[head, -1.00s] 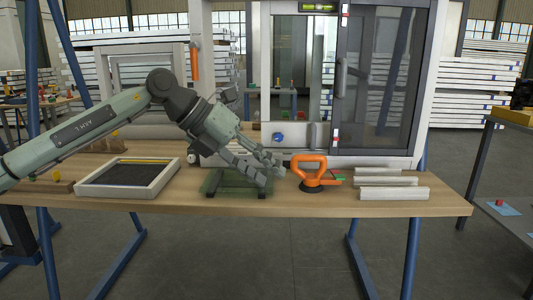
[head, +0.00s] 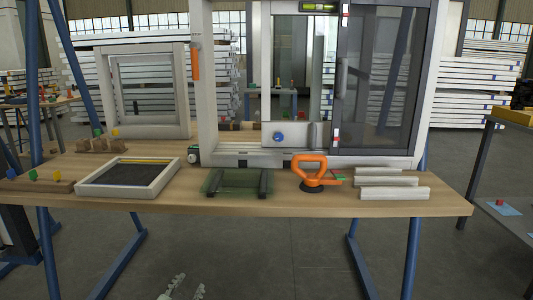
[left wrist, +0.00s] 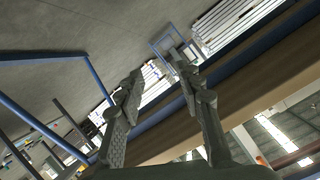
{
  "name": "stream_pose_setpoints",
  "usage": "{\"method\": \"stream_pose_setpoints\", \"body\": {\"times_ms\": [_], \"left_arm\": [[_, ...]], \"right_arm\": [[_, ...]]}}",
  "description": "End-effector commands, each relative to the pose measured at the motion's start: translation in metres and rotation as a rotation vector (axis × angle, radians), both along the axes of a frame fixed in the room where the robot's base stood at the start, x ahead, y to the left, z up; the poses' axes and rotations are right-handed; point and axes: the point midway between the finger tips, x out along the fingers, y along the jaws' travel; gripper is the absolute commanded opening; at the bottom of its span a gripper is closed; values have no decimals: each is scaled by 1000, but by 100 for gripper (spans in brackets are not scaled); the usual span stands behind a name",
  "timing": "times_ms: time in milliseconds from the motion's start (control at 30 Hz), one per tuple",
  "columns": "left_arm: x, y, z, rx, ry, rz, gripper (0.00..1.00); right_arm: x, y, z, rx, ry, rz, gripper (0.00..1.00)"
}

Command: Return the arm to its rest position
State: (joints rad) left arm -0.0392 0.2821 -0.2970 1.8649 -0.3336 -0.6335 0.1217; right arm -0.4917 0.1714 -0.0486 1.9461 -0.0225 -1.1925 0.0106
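My left gripper (head: 184,287) shows only by its fingertips at the bottom edge of the head view, in front of and below the workbench (head: 300,205). Its two fingers are apart with nothing between them. In the left wrist view the gripper (left wrist: 157,85) is open and empty, with the bench edge and floor behind it. The rest of the left arm is out of the head view. My right gripper is not in view.
On the bench stand a large window frame (head: 208,90), a black-filled tray (head: 165,181), a glass piece on dark supports (head: 237,182), an orange suction lifter (head: 310,170) and several pale strips (head: 394,193). Blue legs (head: 125,260) stand below. The floor (head: 270,265) in front is clear.

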Motion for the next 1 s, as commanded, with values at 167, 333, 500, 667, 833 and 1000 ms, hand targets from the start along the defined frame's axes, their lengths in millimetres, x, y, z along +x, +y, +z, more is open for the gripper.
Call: {"method": "stream_pose_setpoints", "body": {"times_ms": [167, 333, 500, 667, 833, 1000], "left_arm": [[-89, 40, -103, -67, 334, 152, 37], [-187, 64, -172, -117, 626, 264, 37], [-263, 74, -207, -149, 829, 330, 37], [-293, 77, -217, -163, 907, 354, 37], [-296, 77, -218, -164, 915, 356, 37], [-295, 77, -217, -163, 913, 355, 37]], "right_arm": [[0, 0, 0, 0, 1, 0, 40], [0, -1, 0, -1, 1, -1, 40], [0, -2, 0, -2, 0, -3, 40], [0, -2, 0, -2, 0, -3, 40], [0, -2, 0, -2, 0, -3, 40], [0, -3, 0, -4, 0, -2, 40]]}}
